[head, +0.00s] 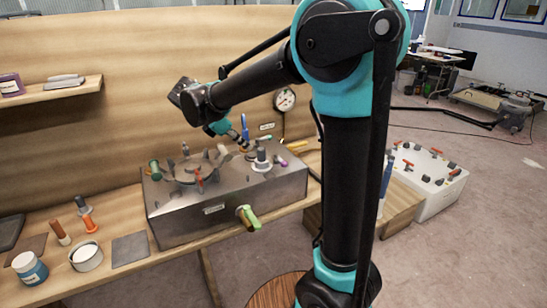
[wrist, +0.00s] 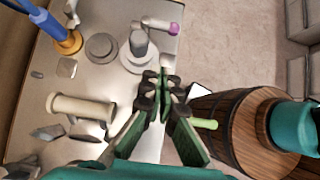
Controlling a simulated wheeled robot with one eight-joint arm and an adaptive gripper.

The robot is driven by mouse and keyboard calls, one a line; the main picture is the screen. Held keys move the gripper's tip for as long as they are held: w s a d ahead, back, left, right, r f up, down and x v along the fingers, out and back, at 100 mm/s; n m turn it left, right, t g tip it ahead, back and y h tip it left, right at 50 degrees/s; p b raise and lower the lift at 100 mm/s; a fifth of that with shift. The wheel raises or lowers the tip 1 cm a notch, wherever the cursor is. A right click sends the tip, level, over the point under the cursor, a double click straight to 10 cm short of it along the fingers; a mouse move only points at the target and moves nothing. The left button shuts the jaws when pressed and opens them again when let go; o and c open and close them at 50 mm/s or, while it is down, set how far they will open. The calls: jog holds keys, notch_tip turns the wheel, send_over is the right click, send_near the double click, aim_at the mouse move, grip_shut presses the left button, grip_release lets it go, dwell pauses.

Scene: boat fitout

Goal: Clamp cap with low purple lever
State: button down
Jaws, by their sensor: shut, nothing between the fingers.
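The low purple lever (wrist: 173,29) lies at the top of the wrist view, a pale arm with a purple end. It is close beside a grey upright post on a round white base (wrist: 139,52), which looks like the cap. In the head view, the purple end (head: 281,162) shows just right of the post (head: 262,158), on top of the metal box (head: 205,213). My gripper (wrist: 161,82) is shut and empty, with its fingertips beside the white base in the picture and apart from the purple end. In the head view, my gripper is small and partly hard to make out.
A blue handle with an orange collar (wrist: 68,41), a flat grey disc (wrist: 101,47) and a cream cylinder (wrist: 82,108) are also on the box top. A green handle (head: 247,216) sticks out from the box front. A white box with red levers (head: 425,180) stands at right.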

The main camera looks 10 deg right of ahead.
aim_at(279, 161)
jog(key=x, duration=1)
jog(key=d, duration=0.2)
jog(key=shift+w+d+f, duration=0.25)
jog(key=shift+w, duration=0.1)
jog(key=shift+w+d+f, duration=0.15)
jog(key=shift+w+d, duration=0.1)
jog(key=shift+d, duration=0.4)
